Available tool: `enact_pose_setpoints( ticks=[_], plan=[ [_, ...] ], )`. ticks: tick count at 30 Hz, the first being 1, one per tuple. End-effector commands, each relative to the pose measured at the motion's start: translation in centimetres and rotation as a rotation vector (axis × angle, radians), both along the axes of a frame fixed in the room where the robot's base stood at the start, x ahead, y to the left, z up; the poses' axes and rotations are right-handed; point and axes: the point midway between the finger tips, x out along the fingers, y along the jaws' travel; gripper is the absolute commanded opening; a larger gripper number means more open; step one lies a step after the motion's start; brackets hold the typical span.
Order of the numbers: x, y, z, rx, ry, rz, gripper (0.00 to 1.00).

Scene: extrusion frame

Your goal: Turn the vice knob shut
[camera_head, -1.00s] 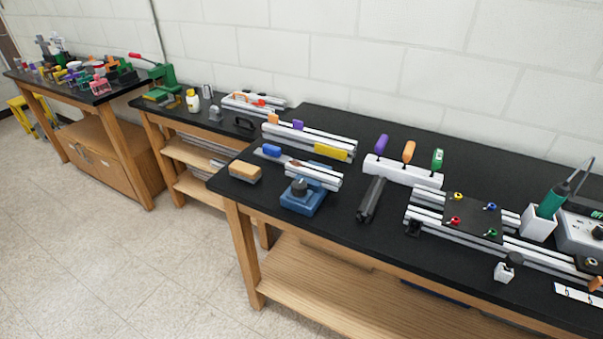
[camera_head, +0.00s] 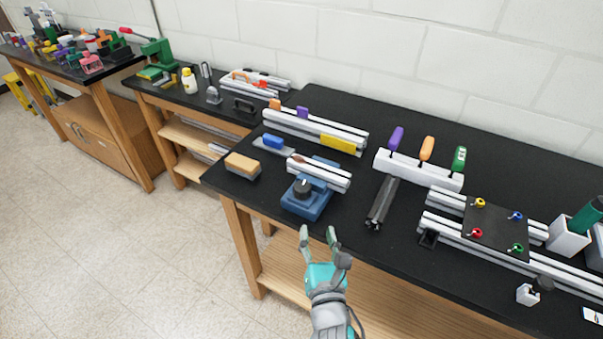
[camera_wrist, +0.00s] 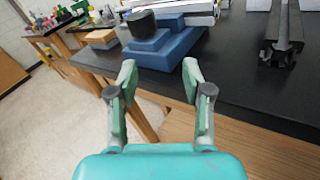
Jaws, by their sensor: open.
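The blue vice (camera_head: 308,203) stands near the front edge of the black bench. Its round dark knob (camera_head: 302,188) faces the front, and a silver extrusion (camera_head: 322,174) lies across the vice top. My gripper (camera_head: 318,232) is open and empty, in front of the bench edge and just short of the vice. In the wrist view the gripper (camera_wrist: 160,82) shows its two fingers spread apart, with the knob (camera_wrist: 141,23) and the blue vice body (camera_wrist: 165,45) beyond them. The fingers touch nothing.
A wooden-topped brush or block (camera_head: 243,165) lies left of the vice. A dark extrusion (camera_head: 382,203) lies to its right, before a white rack of coloured-handled tools (camera_head: 419,169). The bench's front edge (camera_head: 270,213) lies between my gripper and the vice.

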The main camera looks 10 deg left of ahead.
Motion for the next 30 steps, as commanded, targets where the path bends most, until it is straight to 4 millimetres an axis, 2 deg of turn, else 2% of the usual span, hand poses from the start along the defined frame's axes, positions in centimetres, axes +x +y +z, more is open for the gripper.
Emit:
enact_pose_setpoints(
  ticks=[1, 3, 7, 14, 24, 30],
  plan=[
    [0.7, 1.0, 1.1, -0.055, -0.027, 0.003, 0.50],
    [1.4, 1.9, 2.0, -0.123, -0.053, 0.003, 0.50],
    [2.1, 2.8, 2.9, -0.196, -0.079, 0.001, 0.50],
    [4.0, 3.3, 3.1, -0.214, -0.085, -0.001, 0.50],
    [9.6, 4.7, 3.2, -0.213, -0.084, -0.002, 0.50],
    [11.8, 5.3, 3.1, -0.212, -0.084, 0.000, 0.50]
  ],
)
